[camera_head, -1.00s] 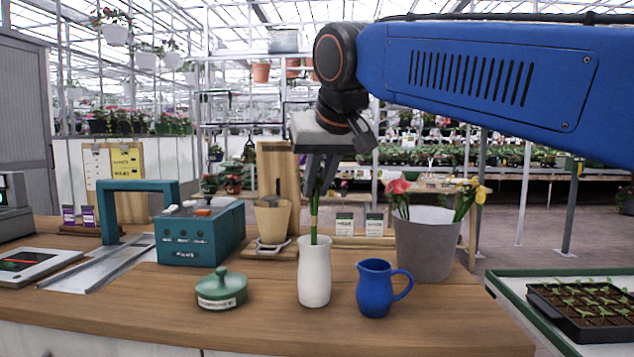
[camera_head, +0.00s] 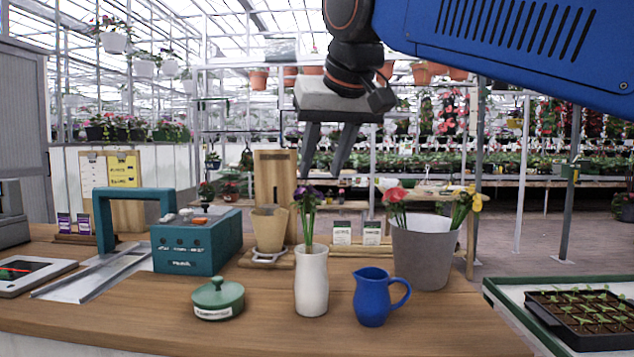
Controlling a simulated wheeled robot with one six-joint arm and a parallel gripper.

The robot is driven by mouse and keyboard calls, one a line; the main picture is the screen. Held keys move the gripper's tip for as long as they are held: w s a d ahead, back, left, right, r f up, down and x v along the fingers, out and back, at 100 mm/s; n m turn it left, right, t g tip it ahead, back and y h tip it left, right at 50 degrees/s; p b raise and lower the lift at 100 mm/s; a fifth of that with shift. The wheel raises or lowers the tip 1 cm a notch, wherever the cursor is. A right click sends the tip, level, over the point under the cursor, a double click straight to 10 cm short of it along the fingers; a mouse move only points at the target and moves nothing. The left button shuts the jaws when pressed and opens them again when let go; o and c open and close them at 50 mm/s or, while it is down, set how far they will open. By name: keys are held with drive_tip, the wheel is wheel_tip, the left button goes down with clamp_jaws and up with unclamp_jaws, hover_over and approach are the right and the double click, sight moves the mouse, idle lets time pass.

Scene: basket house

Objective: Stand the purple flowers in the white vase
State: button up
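The purple flowers (camera_head: 306,194) stand upright in the white vase (camera_head: 311,281), their green stems going down into its mouth. The lower stem ends are hidden inside the vase. The vase stands upright on the wooden counter (camera_head: 250,329). My gripper (camera_head: 322,176) is above the flowers, its two dark fingers spread apart and pointing down. Nothing is held between the fingers. The fingertips are a little above the blossoms in the picture.
A blue pitcher (camera_head: 372,298) stands close to the right of the vase. A grey bucket (camera_head: 424,252) with red and yellow flowers is behind it. A green lidded pot (camera_head: 218,299) and a teal box (camera_head: 197,242) are to the left. The counter's front is clear.

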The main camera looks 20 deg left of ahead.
drive_tip(key=v, duration=0.9)
drive_tip(key=shift+s+r, duration=0.2)
drive_tip(key=shift+d, duration=0.1)
idle(0.4)
drive_tip(key=w+d+f+m+h, duration=0.3)
drive_tip(key=d+f, duration=2.1)
drive_tip(key=d, duration=0.3)
drive_tip(key=s+d+f+m, duration=0.1)
drive_tip(key=s+d+f, duration=0.3)
drive_tip(key=f, duration=0.5)
drive_tip(key=s+d+f+m+g+h, duration=0.1)
drive_tip(key=s+d+f, duration=0.4)
drive_tip(key=f, duration=0.5)
drive_tip(key=s+d+f+m, duration=0.2)
drive_tip(key=s+d+f, duration=0.2)
drive_tip(key=f, duration=0.5)
drive_tip(key=shift+s+d+f+g+h, duration=0.3)
drive_tip(key=shift+s+d+f+h, duration=0.1)
drive_tip(key=shift+d, duration=0.8)
